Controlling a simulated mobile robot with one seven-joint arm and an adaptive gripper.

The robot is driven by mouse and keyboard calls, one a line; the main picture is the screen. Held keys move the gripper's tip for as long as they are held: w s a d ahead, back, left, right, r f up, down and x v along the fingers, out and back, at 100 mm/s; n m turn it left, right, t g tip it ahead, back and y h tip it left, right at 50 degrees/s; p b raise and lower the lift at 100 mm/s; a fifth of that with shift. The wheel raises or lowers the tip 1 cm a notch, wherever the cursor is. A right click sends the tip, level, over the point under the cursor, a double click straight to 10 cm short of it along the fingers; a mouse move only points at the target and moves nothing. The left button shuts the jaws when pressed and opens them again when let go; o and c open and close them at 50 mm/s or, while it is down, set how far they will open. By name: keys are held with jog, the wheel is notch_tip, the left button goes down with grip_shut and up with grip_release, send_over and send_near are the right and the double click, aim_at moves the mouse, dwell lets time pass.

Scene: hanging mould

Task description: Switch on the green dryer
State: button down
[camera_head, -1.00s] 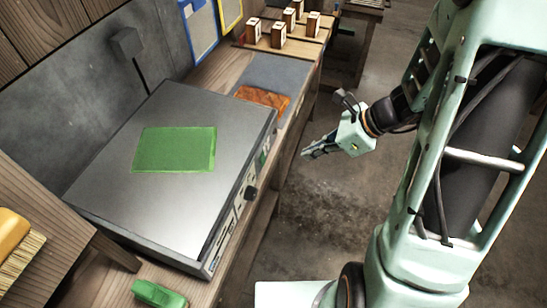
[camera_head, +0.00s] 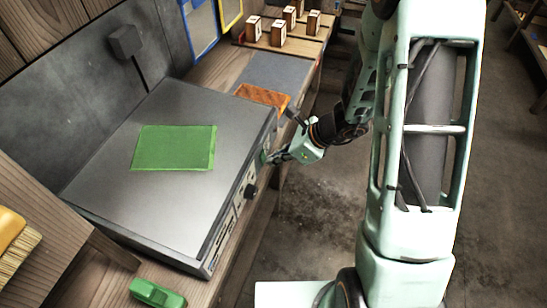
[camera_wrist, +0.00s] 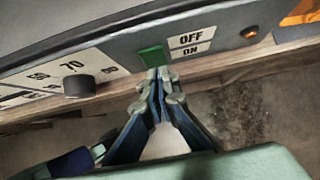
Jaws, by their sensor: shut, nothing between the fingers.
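The dryer (camera_head: 100,200) is a grey metal box with a green patch (camera_head: 174,148) on its lid, standing on a wooden bench. Its front panel carries a green rocker switch (camera_wrist: 152,58) beside OFF and ON labels, OFF above ON. My gripper (camera_wrist: 165,73) is shut and empty, with its tips just below the switch in the wrist view; I cannot tell whether they touch it. In the head view my gripper (camera_head: 272,158) is at the dryer's front, toward its far end. A black knob (camera_wrist: 79,86) with a number scale is left of the switch.
A small brownish round lamp or button (camera_wrist: 249,32) is right of the labels. An orange-brown patterned piece (camera_head: 262,96) lies beyond the dryer. A green object (camera_head: 157,293) and a brush (camera_head: 15,250) are at the near end. Small wooden blocks (camera_head: 271,32) stand farther back.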

jog(key=shift+a, duration=0.15)
jog(key=shift+w+a+f+b, duration=0.1)
jog(key=shift+a+f+b, duration=0.2)
jog(key=shift+b, duration=0.25)
jog(key=shift+r, duration=0.2)
jog(key=shift+r+p, duration=0.1)
jog(key=shift+p, duration=0.2)
jog(key=shift+r+p, duration=0.5)
jog(key=shift+r, duration=0.25)
jog(key=shift+d, duration=0.2)
jog(key=d+f+p+v, duration=0.1)
jog(key=d+v, duration=0.1)
jog(key=v, duration=1)
jog(key=shift+s+d, duration=0.15)
jog(key=shift+s, duration=0.3)
